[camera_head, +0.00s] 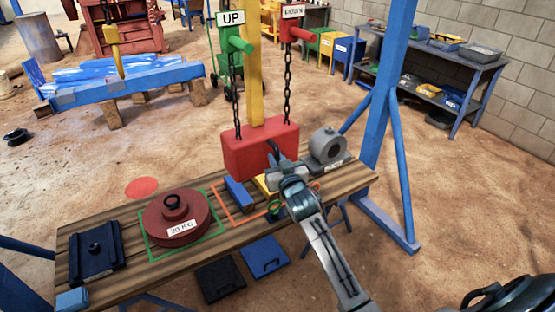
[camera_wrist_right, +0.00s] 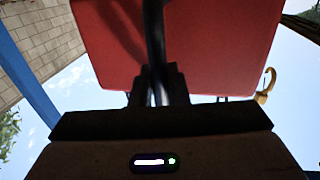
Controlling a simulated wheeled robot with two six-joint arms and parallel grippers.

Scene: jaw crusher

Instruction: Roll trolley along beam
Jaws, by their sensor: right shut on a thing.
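A red block (camera_head: 261,147) hangs on two dark chains over the wooden bench, in front of a yellow post or strap (camera_head: 253,75). My right gripper (camera_head: 277,165) is at the block's lower front, shut on a dark curved bar (camera_head: 272,148). In the right wrist view the dark bar (camera_wrist_right: 154,50) stands between the fingers, with the red block (camera_wrist_right: 220,45) filling the space behind it. A brass-coloured hook (camera_wrist_right: 265,87) shows at the right there. I cannot make out the trolley or the overhead beam. My left gripper is out of view.
The bench (camera_head: 210,250) holds a red 20 KG weight (camera_head: 178,218), a grey cylindrical part (camera_head: 327,147) and a dark blue fixture (camera_head: 95,250). A green UP handle (camera_head: 235,40) and red DOWN handle (camera_head: 295,33) hang above. A blue upright (camera_head: 391,90) stands right.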

